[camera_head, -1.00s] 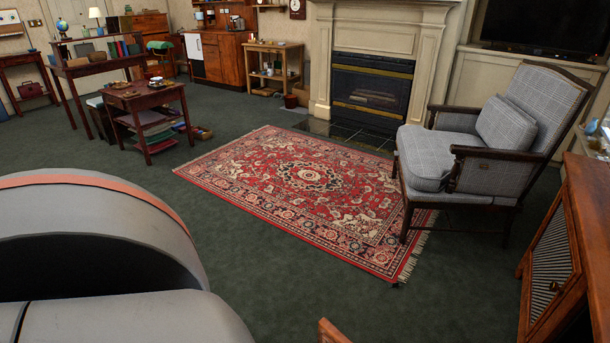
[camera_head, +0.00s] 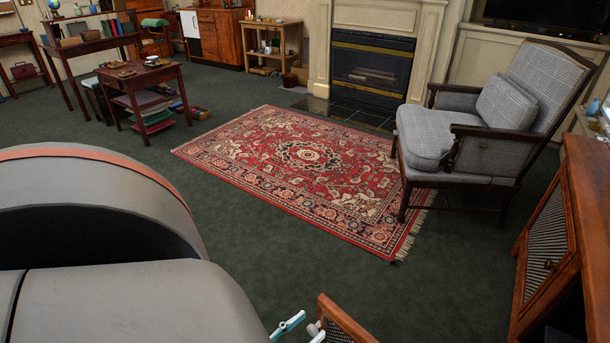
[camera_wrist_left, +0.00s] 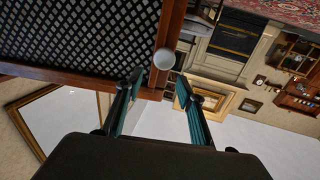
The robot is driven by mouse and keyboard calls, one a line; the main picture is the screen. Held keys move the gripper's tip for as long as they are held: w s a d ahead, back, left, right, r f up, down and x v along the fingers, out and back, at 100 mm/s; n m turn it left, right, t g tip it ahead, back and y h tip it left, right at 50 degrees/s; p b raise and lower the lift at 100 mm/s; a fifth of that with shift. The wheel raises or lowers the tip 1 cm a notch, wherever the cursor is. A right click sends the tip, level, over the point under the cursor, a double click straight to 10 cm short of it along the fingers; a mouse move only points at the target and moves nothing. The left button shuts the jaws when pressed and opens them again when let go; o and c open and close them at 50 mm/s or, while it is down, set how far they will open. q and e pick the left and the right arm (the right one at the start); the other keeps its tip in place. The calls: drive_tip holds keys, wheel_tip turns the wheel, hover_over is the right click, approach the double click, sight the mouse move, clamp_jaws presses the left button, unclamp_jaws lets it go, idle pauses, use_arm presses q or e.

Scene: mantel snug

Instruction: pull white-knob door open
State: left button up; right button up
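A wood-framed lattice door (camera_head: 343,322) rises at the bottom edge of the head view, and its lattice panel (camera_wrist_left: 80,35) fills the upper left of the left wrist view. The white knob (camera_wrist_left: 164,61) sits on its frame and shows small in the head view (camera_head: 314,329). My left gripper (camera_wrist_left: 160,83) is open, with teal fingers on either side of the knob's line. The knob appears at or just beyond the fingertips; I cannot tell if they touch it. The gripper tips (camera_head: 302,331) also show in the head view. The door's hinge side is hidden. My right gripper is not in view.
A wooden cabinet (camera_head: 585,215) with a dark-knobbed, slatted-looking door (camera_head: 548,255) stands at the right. A plaid armchair (camera_head: 480,135) stands behind it on the edge of a red rug (camera_head: 310,175). The green carpet (camera_head: 430,300) left of the cabinet is clear.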

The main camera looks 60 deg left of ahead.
sight(322, 303)
use_arm(q)
wheel_tip(322, 303, up, 7)
drive_tip(key=shift+f, duration=0.2)
